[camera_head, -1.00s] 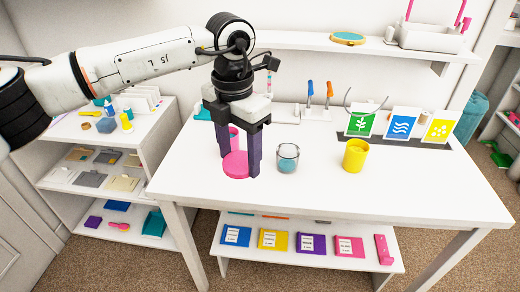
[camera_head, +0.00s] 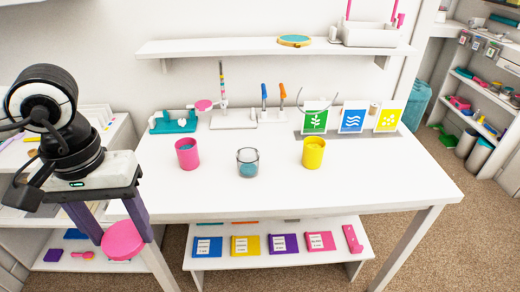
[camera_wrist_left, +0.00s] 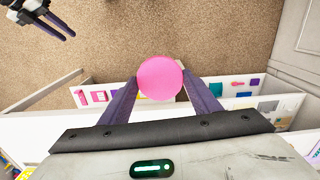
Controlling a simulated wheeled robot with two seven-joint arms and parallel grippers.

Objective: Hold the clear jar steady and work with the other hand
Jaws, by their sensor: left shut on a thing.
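The clear jar (camera_head: 247,163) stands upright on the white table, with teal contents low inside; no gripper touches it. A pink cup (camera_head: 187,153) stands to its left and a yellow cup (camera_head: 313,152) to its right. My left gripper (camera_head: 122,240) is off the table's left front side, its purple fingers shut on a round pink disc (camera_head: 123,241). The disc also shows between the fingers in the left wrist view (camera_wrist_left: 160,78). My right gripper (camera_wrist_left: 55,22) shows only at the top left of the left wrist view, too small to judge its jaws.
Green, blue and yellow picture cards (camera_head: 351,117) stand at the table's back right. A teal stand (camera_head: 174,122) and a tool rack (camera_head: 262,117) are at the back. A shelf (camera_head: 275,47) hangs above. The table's front and right are clear.

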